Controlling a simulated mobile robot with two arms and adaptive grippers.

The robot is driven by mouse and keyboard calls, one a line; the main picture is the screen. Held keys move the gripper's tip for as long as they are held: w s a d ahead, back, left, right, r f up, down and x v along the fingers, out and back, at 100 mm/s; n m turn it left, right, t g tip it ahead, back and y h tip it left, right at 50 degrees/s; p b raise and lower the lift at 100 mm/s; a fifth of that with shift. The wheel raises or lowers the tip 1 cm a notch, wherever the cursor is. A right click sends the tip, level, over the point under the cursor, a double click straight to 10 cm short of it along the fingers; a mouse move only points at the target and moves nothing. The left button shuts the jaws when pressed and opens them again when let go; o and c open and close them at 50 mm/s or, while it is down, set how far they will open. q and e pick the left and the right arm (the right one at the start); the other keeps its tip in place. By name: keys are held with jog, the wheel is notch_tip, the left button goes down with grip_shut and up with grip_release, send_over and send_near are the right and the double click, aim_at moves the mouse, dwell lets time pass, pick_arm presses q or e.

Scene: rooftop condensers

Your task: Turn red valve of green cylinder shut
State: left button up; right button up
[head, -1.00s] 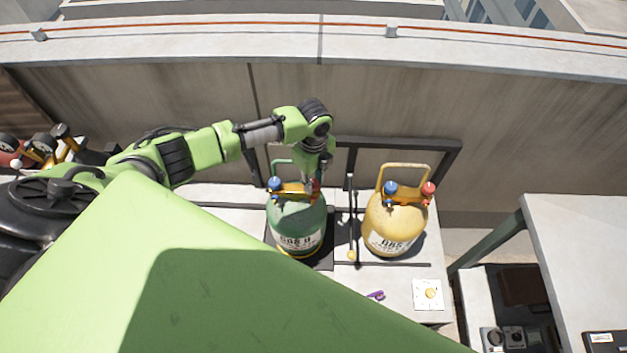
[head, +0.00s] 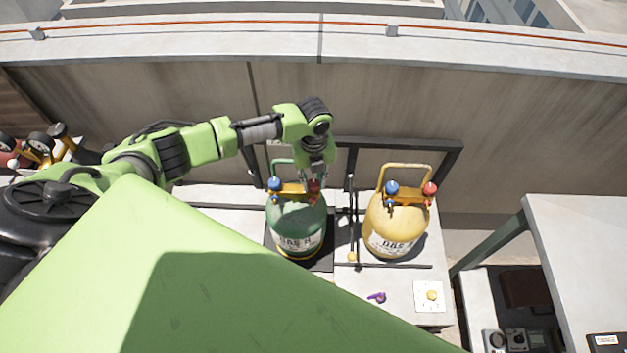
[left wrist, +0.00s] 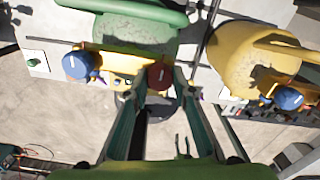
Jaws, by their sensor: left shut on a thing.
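The green cylinder (head: 299,218) stands upright on a dark plate on the bench, with a blue valve (head: 274,184) and a red valve (head: 313,187) on its yellow manifold. My left gripper (head: 316,178) comes down from above onto the red valve. In the left wrist view the red valve (left wrist: 159,76) sits between the fingertips of the left gripper (left wrist: 160,82), which is shut on it. The blue valve (left wrist: 78,65) is clear of the fingers. The lower valve stem is hidden. My right gripper is out of view.
A yellow cylinder (head: 393,222) with blue and red valves stands to the right, past an upright dark rod (head: 351,215). A purple item (head: 377,297) and a white plate with a yellow knob (head: 430,296) lie on the bench front. A wall rises behind.

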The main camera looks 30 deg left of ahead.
aim_at(314, 183)
pick_arm(q)
jog(key=shift+w, duration=0.1)
dwell(0.3)
jog(key=o, duration=1.1)
notch_tip(314, 183, up, 12)
